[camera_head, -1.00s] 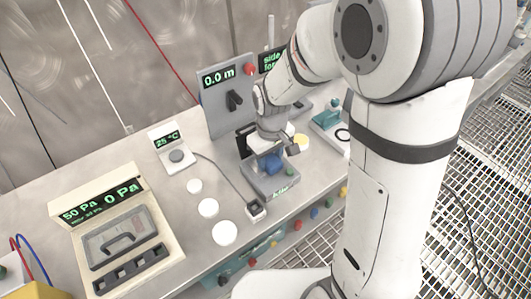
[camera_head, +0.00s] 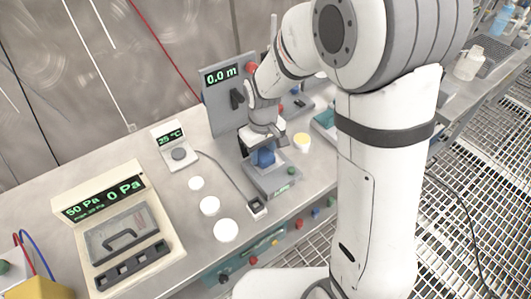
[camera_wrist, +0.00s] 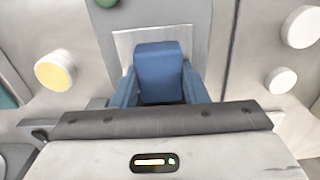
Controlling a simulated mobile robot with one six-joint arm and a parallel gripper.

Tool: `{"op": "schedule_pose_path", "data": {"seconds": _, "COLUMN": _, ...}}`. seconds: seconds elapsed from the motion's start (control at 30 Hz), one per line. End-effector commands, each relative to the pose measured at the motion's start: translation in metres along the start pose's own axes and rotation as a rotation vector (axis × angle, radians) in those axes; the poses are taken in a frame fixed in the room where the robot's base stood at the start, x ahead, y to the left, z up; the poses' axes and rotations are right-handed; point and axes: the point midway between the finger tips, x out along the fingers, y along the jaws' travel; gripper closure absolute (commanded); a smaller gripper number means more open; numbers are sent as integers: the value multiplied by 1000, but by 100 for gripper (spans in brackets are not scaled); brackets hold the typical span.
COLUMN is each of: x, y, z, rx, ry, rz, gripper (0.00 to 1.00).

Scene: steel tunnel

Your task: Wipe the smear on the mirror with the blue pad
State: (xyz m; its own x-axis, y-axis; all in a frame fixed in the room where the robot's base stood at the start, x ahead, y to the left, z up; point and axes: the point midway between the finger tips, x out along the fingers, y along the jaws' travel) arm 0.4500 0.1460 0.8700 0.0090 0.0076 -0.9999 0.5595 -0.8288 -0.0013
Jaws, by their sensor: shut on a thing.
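The wrist view shows the blue pad (camera_wrist: 160,68) close up between the fingers, in front of a pale square plate (camera_wrist: 125,42) on the stand. Whether the pad touches this plate is not clear. The plate may be the mirror, but the pad and gripper cover much of it. I cannot make out a smear.
Several white discs (camera_head: 210,205) lie left of the stand. A cable runs from the 25 °C display (camera_head: 172,140) to a small box (camera_head: 257,205). A cream pressure box (camera_head: 115,230) stands front left. An upright grey panel (camera_head: 222,115) rises behind; a yellow-topped disc (camera_head: 302,141) is to the right.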

Motion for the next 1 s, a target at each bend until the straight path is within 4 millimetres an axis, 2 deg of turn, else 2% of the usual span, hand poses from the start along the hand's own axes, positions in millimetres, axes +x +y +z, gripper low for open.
{"op": "schedule_pose_path", "data": {"seconds": 0.03, "x": -2, "y": 0, "z": -4, "rx": 0, "ry": 14, "rz": 2, "gripper": 96}}
{"op": "schedule_pose_path", "data": {"seconds": 0.17, "x": -2, "y": 0, "z": 0, "rx": 0, "ry": 17, "rz": 2, "gripper": 96}}
{"op": "schedule_pose_path", "data": {"seconds": 0.6, "x": -4, "y": 0, "z": 35, "rx": 0, "ry": 12, "rz": 2, "gripper": 96}}
{"op": "schedule_pose_path", "data": {"seconds": 1.0, "x": -7, "y": 0, "z": 37, "rx": 0, "ry": 11, "rz": 1, "gripper": 96}}
